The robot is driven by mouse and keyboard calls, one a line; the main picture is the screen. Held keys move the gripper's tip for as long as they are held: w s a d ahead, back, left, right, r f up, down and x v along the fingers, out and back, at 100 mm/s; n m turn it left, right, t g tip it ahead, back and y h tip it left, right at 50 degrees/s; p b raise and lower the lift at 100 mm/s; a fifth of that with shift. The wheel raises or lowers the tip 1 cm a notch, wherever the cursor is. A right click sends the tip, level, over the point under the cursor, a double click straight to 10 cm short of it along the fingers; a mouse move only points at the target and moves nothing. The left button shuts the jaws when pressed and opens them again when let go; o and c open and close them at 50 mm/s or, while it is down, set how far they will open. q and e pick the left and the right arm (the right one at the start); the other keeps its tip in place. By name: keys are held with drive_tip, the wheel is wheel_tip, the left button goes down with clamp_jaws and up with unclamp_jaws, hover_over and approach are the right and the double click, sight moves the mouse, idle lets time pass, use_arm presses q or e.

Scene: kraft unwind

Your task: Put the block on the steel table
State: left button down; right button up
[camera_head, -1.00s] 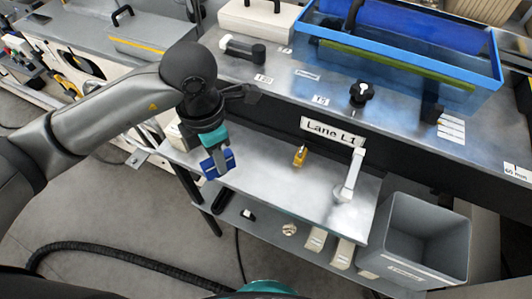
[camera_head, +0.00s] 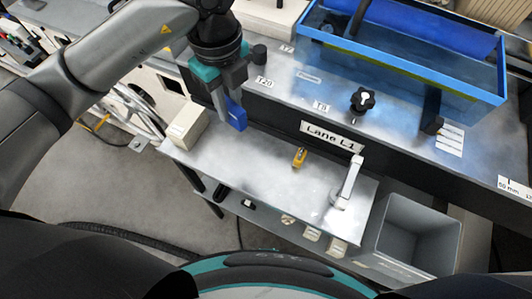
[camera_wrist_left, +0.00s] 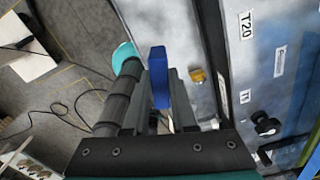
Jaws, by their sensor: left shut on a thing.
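My left gripper (camera_head: 230,108) is shut on a blue block (camera_head: 237,116) and points down over the left part of the steel table (camera_head: 250,170). The block hangs from the fingertips above the table; the exact height is hard to judge. In the left wrist view the block (camera_wrist_left: 160,78) stands between the two fingers, and part of the steel table (camera_wrist_left: 183,40) shows beyond it. My right gripper is not in view.
On the table are a small yellow item (camera_head: 299,157), a white bracket (camera_head: 348,182) at the right, and a beige box (camera_head: 187,125) at the left corner. A grey bin (camera_head: 410,235) stands to the right. The table's middle is largely clear.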

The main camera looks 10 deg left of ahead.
use_arm(q)
drive_tip(key=shift+w+d+f+n+b, duration=0.15)
drive_tip(key=shift+f+n+b, duration=0.45)
drive_tip(key=shift+f, duration=2.45)
drive_tip(key=shift+w+a+f+n+b, duration=0.15)
drive_tip(key=shift+f+n+b, duration=0.45)
drive_tip(key=shift+f, duration=2.5)
drive_tip(key=shift+w+d+f+n+b, duration=0.2)
drive_tip(key=shift+f+n+b, duration=0.4)
drive_tip(key=shift+f, duration=2.45)
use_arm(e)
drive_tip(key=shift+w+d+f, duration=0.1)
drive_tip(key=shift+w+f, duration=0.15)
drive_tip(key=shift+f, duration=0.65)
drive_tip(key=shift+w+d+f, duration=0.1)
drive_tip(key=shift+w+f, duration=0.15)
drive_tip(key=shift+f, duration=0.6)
use_arm(q)
drive_tip(key=shift+f, duration=0.1)
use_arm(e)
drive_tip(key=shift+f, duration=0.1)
use_arm(q)
drive_tip(key=c, duration=1.2)
unclamp_jaws()
drive_tip(key=shift+f, duration=0.1)
drive_tip(key=o, duration=0.5)
